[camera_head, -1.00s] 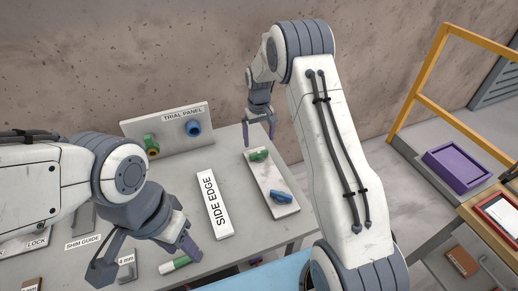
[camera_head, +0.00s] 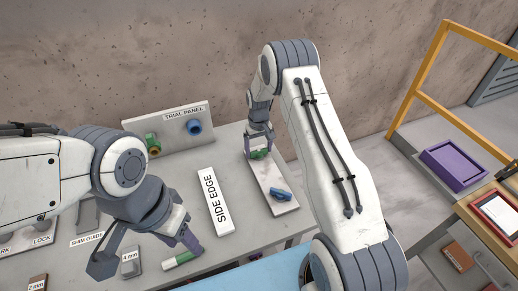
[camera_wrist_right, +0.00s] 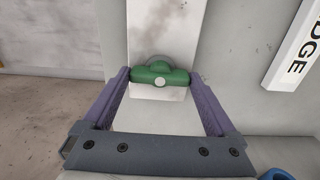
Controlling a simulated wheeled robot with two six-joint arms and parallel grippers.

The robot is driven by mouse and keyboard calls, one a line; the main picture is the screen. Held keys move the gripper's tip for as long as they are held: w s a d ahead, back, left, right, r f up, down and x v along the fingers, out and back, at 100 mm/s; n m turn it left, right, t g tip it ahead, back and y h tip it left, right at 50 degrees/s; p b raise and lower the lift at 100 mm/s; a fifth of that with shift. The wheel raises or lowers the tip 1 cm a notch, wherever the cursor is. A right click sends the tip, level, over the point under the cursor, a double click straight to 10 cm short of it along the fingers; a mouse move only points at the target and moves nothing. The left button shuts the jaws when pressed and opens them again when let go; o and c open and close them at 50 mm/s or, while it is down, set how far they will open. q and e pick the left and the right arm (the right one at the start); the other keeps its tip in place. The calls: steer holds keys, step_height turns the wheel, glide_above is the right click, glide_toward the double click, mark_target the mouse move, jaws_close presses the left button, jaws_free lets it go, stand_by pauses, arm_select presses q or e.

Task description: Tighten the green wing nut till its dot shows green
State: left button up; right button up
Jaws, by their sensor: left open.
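The green wing nut (camera_head: 260,154) sits at the far end of a pale plate (camera_head: 268,178) on the bench. In the right wrist view the green wing nut (camera_wrist_right: 160,70) lies crosswise and its round dot (camera_wrist_right: 159,83) looks whitish. My right gripper (camera_head: 259,149) is down at the nut; in the right wrist view its fingers (camera_wrist_right: 160,78) stand at the two ends of the nut. Whether they press on it cannot be told. My left gripper (camera_head: 143,255) is open, low over the bench's near left, one finger by a green-and-white cylinder (camera_head: 180,259).
A blue wing nut (camera_head: 281,194) is on the plate's near end. A trial panel (camera_head: 170,122) with green and blue knobs stands behind. A 4 mm block (camera_head: 131,262) is near my left gripper.

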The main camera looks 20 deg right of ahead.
steer(key=shift+m, duration=0.3)
steer(key=m+b, duration=0.2)
steer(key=m, duration=0.1)
steer(key=shift+m+b, duration=0.85)
steer(key=shift+m, duration=1.55)
steer(key=shift+r, duration=0.1)
steer(key=o, duration=1)
